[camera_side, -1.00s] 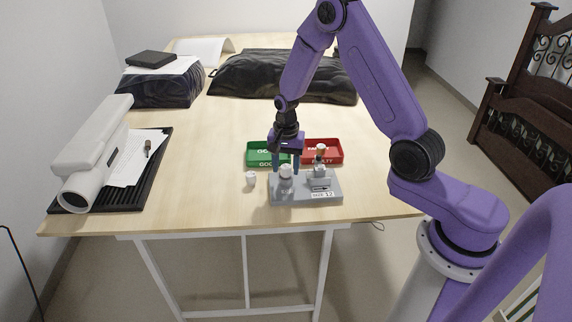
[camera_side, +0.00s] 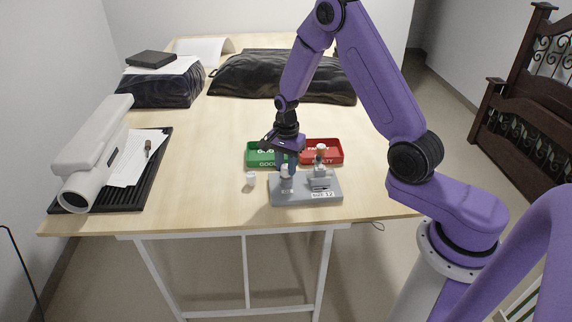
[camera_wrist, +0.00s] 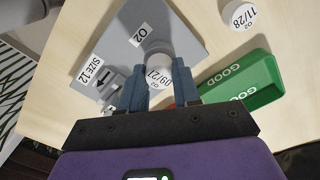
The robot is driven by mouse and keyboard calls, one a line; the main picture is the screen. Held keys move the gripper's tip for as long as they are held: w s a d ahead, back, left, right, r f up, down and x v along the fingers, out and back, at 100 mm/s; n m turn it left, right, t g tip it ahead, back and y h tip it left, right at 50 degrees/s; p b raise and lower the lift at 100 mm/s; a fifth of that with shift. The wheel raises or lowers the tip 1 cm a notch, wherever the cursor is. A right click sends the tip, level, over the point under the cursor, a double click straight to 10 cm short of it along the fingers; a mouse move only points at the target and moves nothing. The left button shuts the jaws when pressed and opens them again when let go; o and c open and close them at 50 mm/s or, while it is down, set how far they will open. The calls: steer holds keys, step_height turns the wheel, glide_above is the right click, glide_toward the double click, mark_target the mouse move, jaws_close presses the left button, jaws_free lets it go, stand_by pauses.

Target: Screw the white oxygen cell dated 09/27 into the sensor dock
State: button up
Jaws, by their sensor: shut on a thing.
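The white oxygen cell dated 09/27 (camera_wrist: 157,73) stands between my fingers at the sensor dock, its label facing the wrist camera. It also shows in the side view (camera_side: 286,171) at the left part of the grey dock (camera_side: 305,199). The dock (camera_wrist: 185,42) carries an "O2" label and a "SIZE 12" label. My gripper (camera_wrist: 160,92) is shut on the cell; it also shows in the side view (camera_side: 286,165) pointing down over the dock. The cell's lower end and the thread are hidden, so I cannot tell how deep it sits.
Another white cell dated 11/28 (camera_wrist: 238,15) stands on the table left of the dock (camera_side: 251,179). A green GOOD tray (camera_side: 254,158) and a red FAULTY tray (camera_side: 336,153) lie behind the dock.

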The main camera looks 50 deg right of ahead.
steer(key=shift+m, duration=1.2)
steer(key=m, duration=0.5)
steer(key=shift+m, duration=0.5)
steer(key=m, duration=0.6)
steer(key=shift+f, duration=0.1)
steer(key=o, duration=0.9)
steer(key=shift+o, duration=0.2)
